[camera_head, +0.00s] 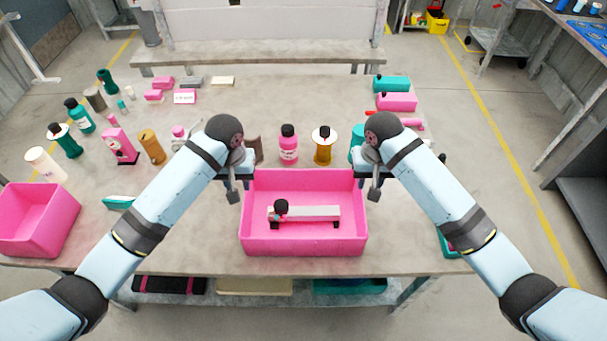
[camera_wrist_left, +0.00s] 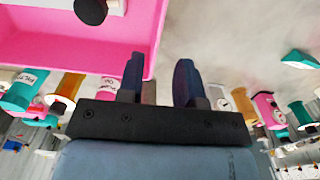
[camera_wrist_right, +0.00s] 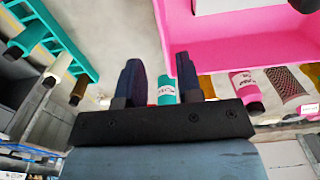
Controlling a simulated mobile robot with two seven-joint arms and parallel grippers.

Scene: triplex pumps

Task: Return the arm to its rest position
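My left gripper (camera_head: 234,190) hangs just left of the pink bin (camera_head: 303,247), above the table. Its two fingers (camera_wrist_left: 160,78) stand apart with nothing between them in the left wrist view. My right gripper (camera_head: 374,190) hangs just right of the same bin. Its fingers (camera_wrist_right: 158,78) are also apart and empty in the right wrist view. A long pale piece (camera_head: 315,212) lies inside the pink bin, with a small black-topped item (camera_head: 281,208) at its left end. Neither gripper touches the bin as far as I can see.
Behind the bin stand a pink bottle (camera_head: 288,146) and an amber bottle (camera_head: 323,150). More bottles crowd the left side near a second pink bin (camera_head: 38,225). Pink and teal boxes (camera_head: 397,101) sit at the back right. The table's back middle is clear.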

